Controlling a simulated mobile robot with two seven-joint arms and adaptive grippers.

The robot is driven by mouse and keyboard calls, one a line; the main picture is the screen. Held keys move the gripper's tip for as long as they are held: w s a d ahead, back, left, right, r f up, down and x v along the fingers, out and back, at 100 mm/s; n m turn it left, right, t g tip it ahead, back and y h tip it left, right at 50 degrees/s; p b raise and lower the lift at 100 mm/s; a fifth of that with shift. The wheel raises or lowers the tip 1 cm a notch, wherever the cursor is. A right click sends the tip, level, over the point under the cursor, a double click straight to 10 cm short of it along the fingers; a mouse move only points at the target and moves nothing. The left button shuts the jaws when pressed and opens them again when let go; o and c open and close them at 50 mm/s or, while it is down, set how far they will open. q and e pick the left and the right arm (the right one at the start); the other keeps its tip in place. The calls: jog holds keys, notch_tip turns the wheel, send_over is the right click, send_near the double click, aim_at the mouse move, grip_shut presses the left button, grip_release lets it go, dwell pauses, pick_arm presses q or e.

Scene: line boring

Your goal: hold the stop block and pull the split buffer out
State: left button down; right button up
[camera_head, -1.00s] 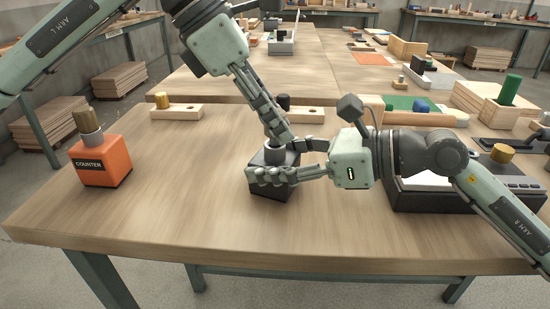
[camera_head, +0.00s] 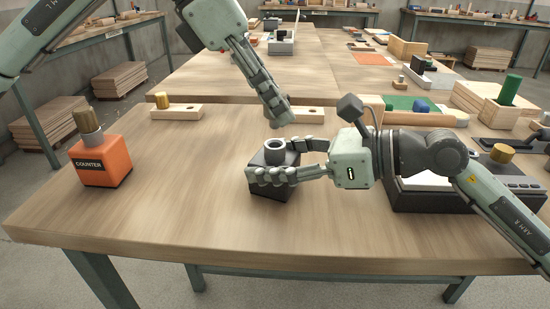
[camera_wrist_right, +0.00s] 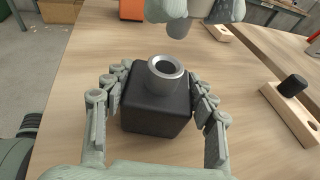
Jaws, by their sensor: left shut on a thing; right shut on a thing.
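The stop block is a black block (camera_head: 270,188) on the table with a grey hollow collar (camera_head: 275,152) on top. It also shows in the right wrist view (camera_wrist_right: 157,113), where the collar's bore looks empty. My right gripper (camera_head: 262,163) is shut on the block's sides, with fingers around it in the wrist view (camera_wrist_right: 162,95). My left gripper (camera_head: 279,110) is shut above and clear of the collar. The grey cylindrical end (camera_wrist_right: 179,28) of what it holds, apparently the split buffer, shows in the wrist view; its upper part is hidden by the fingers.
An orange counter box (camera_head: 102,162) stands at the left. A wooden block with a brass peg (camera_head: 178,112) lies behind it. A second wooden block (camera_wrist_right: 288,108) with a dark peg lies beyond my left gripper. A dark tray (camera_head: 430,200) is at the right.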

pick_arm(q)
jog(key=shift+r, duration=2.25)
pick_arm(e)
jog(key=shift+f, duration=0.15)
jog(key=o, duration=1.8)
jog(key=v, duration=1.2)
jog(key=shift+a, duration=0.1)
